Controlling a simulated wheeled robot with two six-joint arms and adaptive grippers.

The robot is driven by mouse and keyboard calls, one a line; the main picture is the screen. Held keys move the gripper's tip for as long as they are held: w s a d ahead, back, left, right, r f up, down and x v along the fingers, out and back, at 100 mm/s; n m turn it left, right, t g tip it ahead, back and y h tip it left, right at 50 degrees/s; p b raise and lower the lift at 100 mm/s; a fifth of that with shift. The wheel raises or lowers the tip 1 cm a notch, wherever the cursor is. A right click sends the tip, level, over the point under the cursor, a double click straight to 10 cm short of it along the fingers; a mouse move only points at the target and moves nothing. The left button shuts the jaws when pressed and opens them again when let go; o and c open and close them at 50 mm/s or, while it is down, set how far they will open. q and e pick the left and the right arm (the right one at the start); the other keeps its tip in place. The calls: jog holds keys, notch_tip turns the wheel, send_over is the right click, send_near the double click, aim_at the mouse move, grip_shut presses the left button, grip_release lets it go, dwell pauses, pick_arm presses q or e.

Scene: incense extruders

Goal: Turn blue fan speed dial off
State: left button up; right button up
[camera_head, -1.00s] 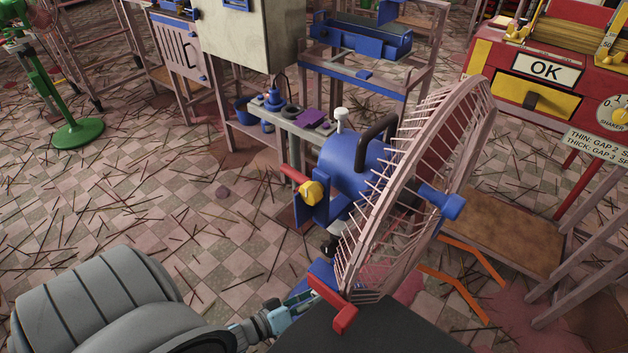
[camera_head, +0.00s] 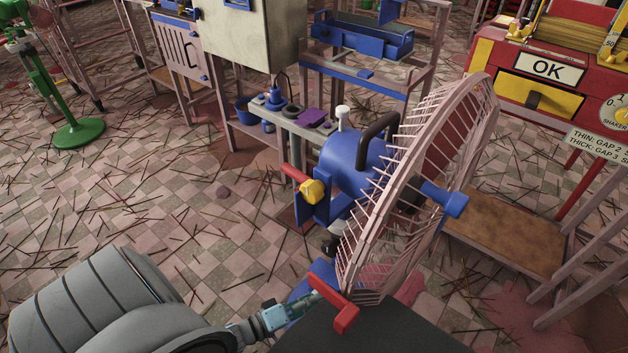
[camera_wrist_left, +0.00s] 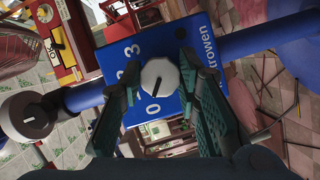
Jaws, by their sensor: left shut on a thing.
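The white speed dial (camera_wrist_left: 160,77) sits on a blue panel (camera_wrist_left: 125,85) with the digits 0 to 3, in the left wrist view. Its dark pointer line slants toward the 0. My left gripper (camera_wrist_left: 162,88) has its two green fingers on opposite sides of the dial, shut on it. In the head view, my left gripper (camera_head: 308,300) is at the low front of the blue fan (camera_head: 350,165), by its blue base. The dial is hidden there by the gripper. My right gripper is not in view.
The pink fan cage (camera_head: 415,200) leans close to the right of my gripper. A red bar (camera_head: 335,305) stands right beside the fingers. Stick-strewn floor lies open left of the fan.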

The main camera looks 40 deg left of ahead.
pick_arm(q)
jog(key=o, duration=1.2)
jog(key=shift+c, duration=0.2)
jog(key=v, duration=1.2)
